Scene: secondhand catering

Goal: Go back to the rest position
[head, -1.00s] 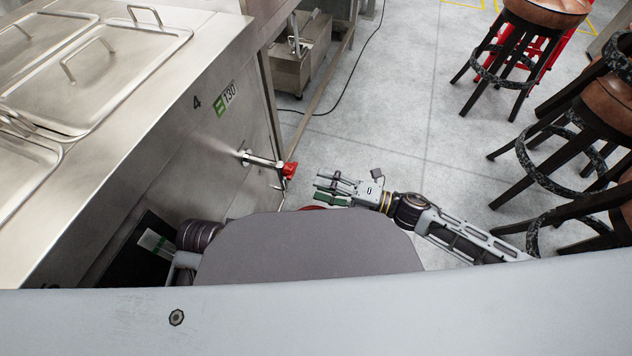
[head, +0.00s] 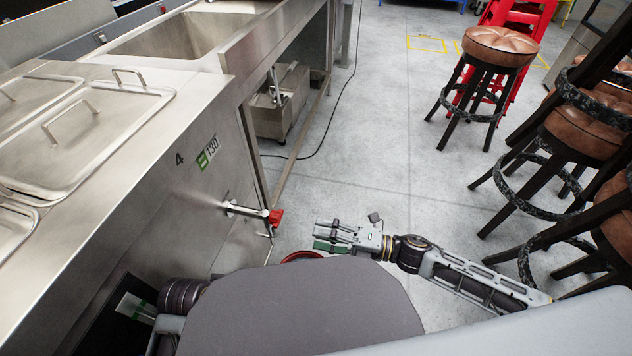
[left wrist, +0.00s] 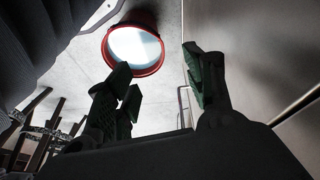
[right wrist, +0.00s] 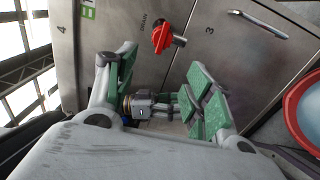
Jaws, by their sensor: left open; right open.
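My right gripper (head: 332,236) is held out over the floor to the right of the steel counter, with empty space around its fingers in the head view. In the right wrist view its green-padded fingers (right wrist: 162,88) are spread apart. My left arm (head: 182,296) shows beside the counter's lower side, but its gripper is hidden in the head view. In the left wrist view the left gripper's fingers (left wrist: 160,85) are apart with nothing held between them.
A steel counter (head: 150,190) with lidded pans stands at left. A red-handled valve (head: 274,217) juts from its side. A red bucket (left wrist: 135,45) stands on the floor. Brown stools (head: 498,45) stand at right.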

